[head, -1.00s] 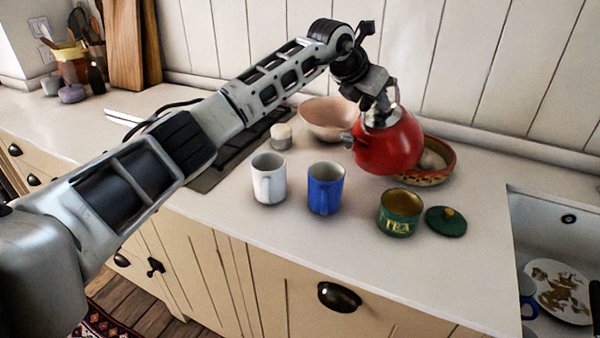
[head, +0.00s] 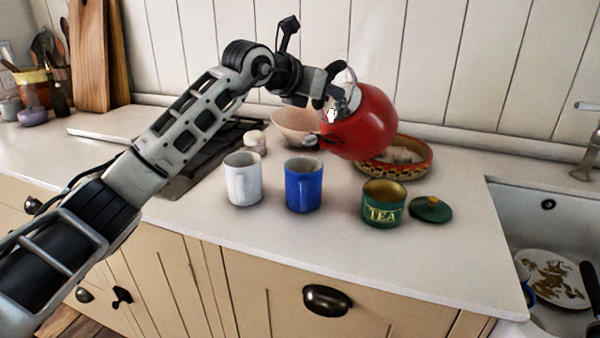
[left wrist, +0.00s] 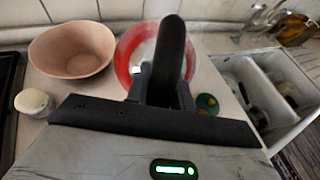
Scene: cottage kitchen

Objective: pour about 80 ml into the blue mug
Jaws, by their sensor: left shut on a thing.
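No stream of liquid shows. My left gripper (head: 337,92) is shut on the kettle's handle. In the left wrist view, the black handle (left wrist: 172,55) crosses the red kettle body (left wrist: 126,60). My right gripper is out of view.
A white mug (head: 243,180) stands close left of the blue one. A green tea tin (head: 383,212) and its lid (head: 430,209) are to the right. Behind are a pink bowl (head: 293,122), a patterned dish (head: 418,168) and a small jar (head: 255,142). The sink (head: 540,232) is far right.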

